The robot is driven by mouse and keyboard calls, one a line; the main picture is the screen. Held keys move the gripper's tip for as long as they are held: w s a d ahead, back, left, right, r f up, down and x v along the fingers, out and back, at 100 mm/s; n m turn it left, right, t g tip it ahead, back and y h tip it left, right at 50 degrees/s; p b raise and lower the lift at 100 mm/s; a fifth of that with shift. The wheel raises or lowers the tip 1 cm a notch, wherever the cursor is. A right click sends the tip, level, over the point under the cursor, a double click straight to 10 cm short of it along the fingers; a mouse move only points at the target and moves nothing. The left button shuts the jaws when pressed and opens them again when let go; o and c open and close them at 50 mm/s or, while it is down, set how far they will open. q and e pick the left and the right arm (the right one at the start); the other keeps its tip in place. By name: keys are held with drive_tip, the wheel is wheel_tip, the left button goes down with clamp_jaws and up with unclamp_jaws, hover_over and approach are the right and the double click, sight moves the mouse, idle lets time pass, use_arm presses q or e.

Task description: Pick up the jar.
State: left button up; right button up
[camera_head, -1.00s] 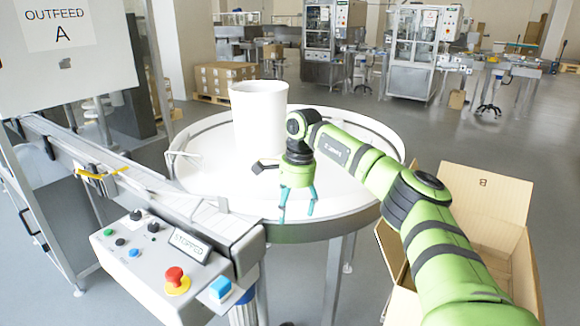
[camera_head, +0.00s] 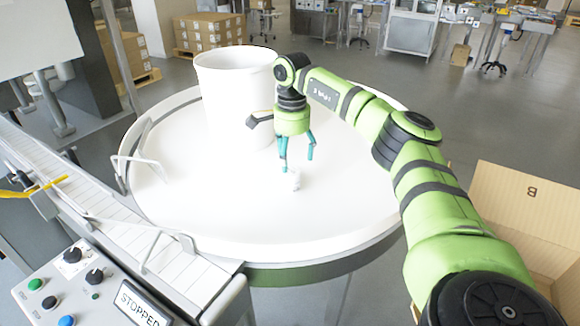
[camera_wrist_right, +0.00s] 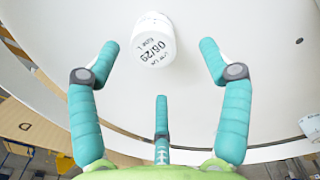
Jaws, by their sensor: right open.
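The jar (camera_head: 293,181) is small and white and stands on the white round table (camera_head: 210,215), right of its middle. In the right wrist view the jar (camera_wrist_right: 153,38) shows dark print, including "06/29", and lies ahead of the fingers. My right gripper (camera_head: 297,160) points down just above and behind the jar in the head view. Its three teal fingers are spread, with nothing between them; the wrist view also shows this gripper (camera_wrist_right: 160,68) open. In the head view the jar is small and pale against the table. My left gripper is not in view.
A tall white bin (camera_head: 235,95) stands on the table close behind my right gripper. A conveyor (camera_head: 110,205) meets the table at the left, with thin wire guides (camera_head: 140,170). A control box (camera_head: 80,285) marked "STOPPED" is at front left. An open cardboard box (camera_head: 525,215) is at right.

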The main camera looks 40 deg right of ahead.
sight(291, 171)
drive_tip(key=shift+s+a+f+p, duration=0.25)
drive_tip(key=shift+s+f+p, duration=0.1)
drive_tip(key=shift+f, duration=0.25)
drive_tip(key=shift+s+a+f+p, duration=0.25)
drive_tip(key=shift+f+p, duration=0.1)
drive_tip(key=shift+f, duration=0.2)
drive_tip(key=f, duration=0.2)
drive_tip(key=shift+w+d+f+p, duration=0.1)
drive_tip(key=shift+w+f+p, duration=0.2)
drive_tip(key=shift+f, duration=0.5)
drive_tip(key=shift+c, duration=0.5)
drive_tip(key=c, duration=1.2)
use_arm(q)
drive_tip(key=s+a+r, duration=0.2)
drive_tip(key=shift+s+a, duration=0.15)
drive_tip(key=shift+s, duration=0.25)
use_arm(e)
drive_tip(key=shift+w+r, duration=0.1)
